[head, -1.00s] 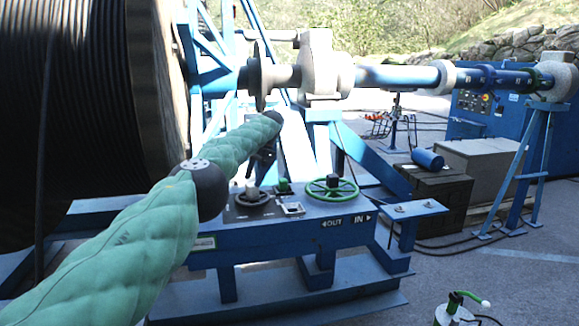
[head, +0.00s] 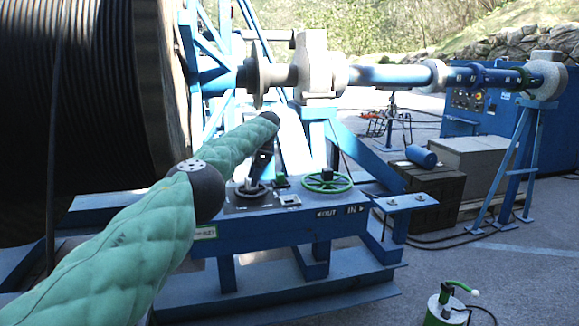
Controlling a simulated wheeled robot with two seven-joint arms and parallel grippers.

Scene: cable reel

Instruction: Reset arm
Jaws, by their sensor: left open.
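My left arm (head: 120,235), in a green quilted sleeve, reaches in from the lower left over the blue control stand (head: 290,236). My left gripper (head: 257,172) is dark and points down from the arm's far end. It is open, just above or beside a dark round control (head: 252,191) on the panel; I cannot tell whether it touches it. A green handwheel (head: 327,182) with a dark knob lies to the right on the same panel. My right gripper is not in view.
A large cable reel (head: 80,110) fills the left. A blue shaft (head: 390,76) runs right from a grey bearing housing (head: 318,65). Crates (head: 430,188) and a blue cabinet (head: 475,100) stand right. A small green-topped pump (head: 447,305) stands on the open floor (head: 520,280).

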